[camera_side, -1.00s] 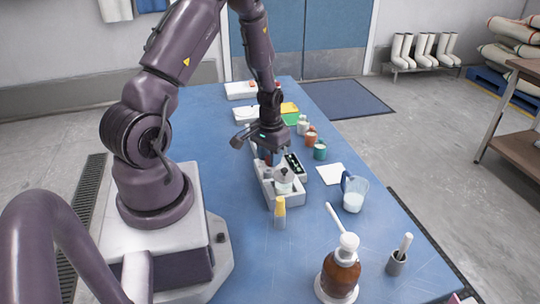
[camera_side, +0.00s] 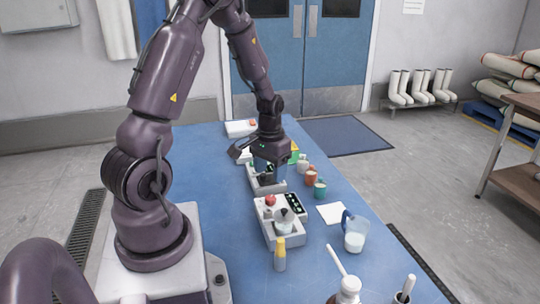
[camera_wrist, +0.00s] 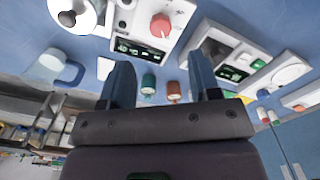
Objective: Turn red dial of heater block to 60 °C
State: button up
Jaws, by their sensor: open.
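The heater block (camera_side: 267,228) is a white unit on the blue table in the side view. Its red dial (camera_side: 270,200) stands beside a dark display (camera_side: 294,204). The wrist view shows the red dial (camera_wrist: 161,25) at the top, with a pale pointer mark, and the lit display (camera_wrist: 135,50); its digits are too small to read surely. A small pot (camera_side: 285,221) sits at the block's near end. My gripper (camera_side: 270,167) is open and empty, beyond the block and apart from the dial. Its two fingers (camera_wrist: 158,62) are spread in the wrist view.
A second white device (camera_side: 262,186) with a display (camera_wrist: 232,73) lies below my gripper, behind the heater block. A jug (camera_side: 355,234), a yellow-capped bottle (camera_side: 280,255) and a white sheet (camera_side: 331,213) are nearer.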

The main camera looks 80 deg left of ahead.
jog(key=shift+r, duration=2.35)
jog(key=s+d+r+m+t, duration=0.2)
jog(key=s+d+r+m, duration=0.1)
jog(key=d+r, duration=0.6)
jog(key=s+d+r+m+t, duration=0.3)
jog(key=d+r, duration=0.6)
jog(key=d, duration=0.4)
jog(key=shift+s+m+t, duration=0.3)
jog(key=shift+s, duration=0.05)
